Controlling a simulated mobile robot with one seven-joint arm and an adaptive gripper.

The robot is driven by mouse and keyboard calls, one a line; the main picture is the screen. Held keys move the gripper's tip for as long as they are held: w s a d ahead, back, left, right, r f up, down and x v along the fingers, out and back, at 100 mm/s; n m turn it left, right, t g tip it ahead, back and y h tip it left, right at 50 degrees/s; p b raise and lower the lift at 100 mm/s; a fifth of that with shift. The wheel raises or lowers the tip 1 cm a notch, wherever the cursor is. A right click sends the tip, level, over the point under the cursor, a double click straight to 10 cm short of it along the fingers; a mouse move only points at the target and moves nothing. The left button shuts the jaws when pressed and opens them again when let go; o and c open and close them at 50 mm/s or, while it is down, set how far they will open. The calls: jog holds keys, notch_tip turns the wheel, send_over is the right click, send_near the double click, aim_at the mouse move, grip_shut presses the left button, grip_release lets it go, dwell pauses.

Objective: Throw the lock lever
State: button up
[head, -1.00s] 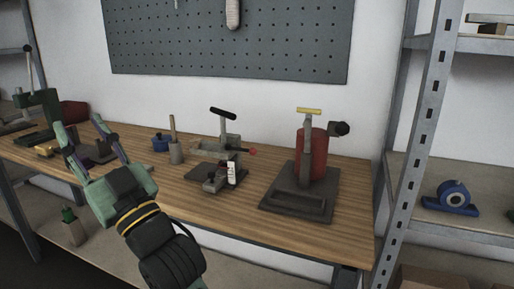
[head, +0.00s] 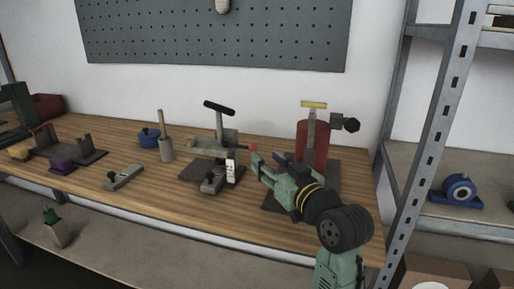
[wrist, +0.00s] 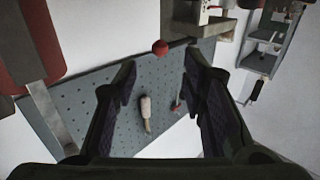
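A grey clamp fixture (head: 213,165) with a black T-handle (head: 219,107) stands at the middle of the bench. A red ball knob (head: 253,148) sticks out from its right side; I take it for the end of the lock lever. My gripper (head: 268,160) is just right of the knob, between the fixture and the red cylinder. In the wrist view the knob (wrist: 160,47) appears ahead, centred between the two spread fingers (wrist: 158,75), and nothing is held. The lever's shaft is hard to make out.
A red cylinder press (head: 312,143) with a yellow handle stands close behind my gripper. A grey block with a wooden stick (head: 166,148), a blue pot (head: 149,138) and a small metal plane (head: 123,178) are to the left. A metal shelf post (head: 432,130) borders the right side.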

aim_at(255, 149)
jog(key=p+x, duration=0.1)
jog(key=x, duration=0.5)
jog(key=shift+w+a, duration=0.1)
jog(key=shift+c, duration=0.2)
grip_shut()
dwell(0.5)
